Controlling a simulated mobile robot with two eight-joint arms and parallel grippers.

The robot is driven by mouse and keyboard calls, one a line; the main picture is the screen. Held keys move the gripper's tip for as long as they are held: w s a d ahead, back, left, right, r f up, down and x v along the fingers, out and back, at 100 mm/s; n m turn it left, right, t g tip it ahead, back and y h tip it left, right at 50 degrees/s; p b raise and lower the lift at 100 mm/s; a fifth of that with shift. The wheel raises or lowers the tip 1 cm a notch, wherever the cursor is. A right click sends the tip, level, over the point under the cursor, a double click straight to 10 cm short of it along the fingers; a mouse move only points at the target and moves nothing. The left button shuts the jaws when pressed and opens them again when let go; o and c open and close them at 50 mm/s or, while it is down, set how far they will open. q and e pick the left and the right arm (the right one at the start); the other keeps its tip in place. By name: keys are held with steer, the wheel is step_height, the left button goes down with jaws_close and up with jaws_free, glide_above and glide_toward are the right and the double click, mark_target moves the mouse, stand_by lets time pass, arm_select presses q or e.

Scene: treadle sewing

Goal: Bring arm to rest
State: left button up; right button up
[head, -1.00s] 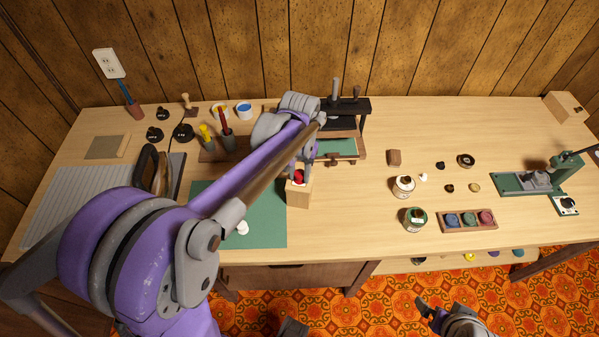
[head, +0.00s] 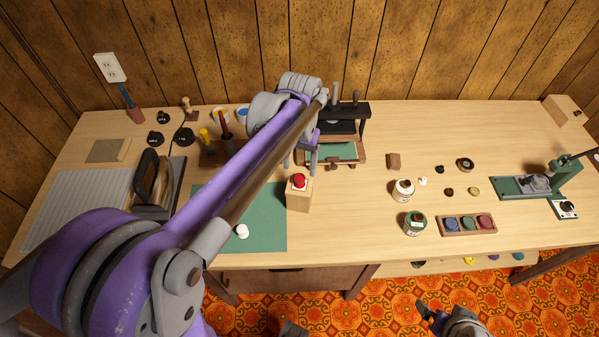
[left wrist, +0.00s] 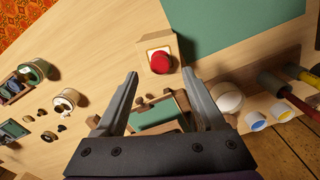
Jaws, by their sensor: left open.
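My left arm reaches from the lower left over the table in the head view. My left gripper (head: 308,160) is open and empty, just behind and above a wooden block with a red button (head: 299,181). In the left wrist view the two fingers (left wrist: 160,76) stand wide apart, and the red button (left wrist: 160,62) shows beyond their tips, apart from them. My right gripper (head: 431,312) is low at the bottom edge of the head view, in front of the table over the floor; its jaw gap is not clear.
A black press with a green pad (head: 342,151) stands close behind the left gripper. A green mat (head: 262,222) lies under the left arm. Jars (head: 414,222), a tray of coloured pads (head: 467,234) and a green device (head: 532,184) stand to the right.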

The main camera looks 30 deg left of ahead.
arm_select(q)
step_height(320, 180, up, 5)
steer(key=shift+f, duration=0.1)
steer(key=s+d+f+m+t+p, duration=0.1)
steer(key=s+d+f+t, duration=0.1)
steer(key=s, duration=0.5)
steer(key=s+d+f+m+t+p, duration=0.1)
steer(key=s+d+f+t, duration=0.2)
steer(key=s, duration=0.5)
step_height(320, 180, down, 2)
steer(key=shift+s+d+f, duration=0.15)
steer(key=shift+d+f, duration=0.05)
steer(key=shift+d, duration=0.7)
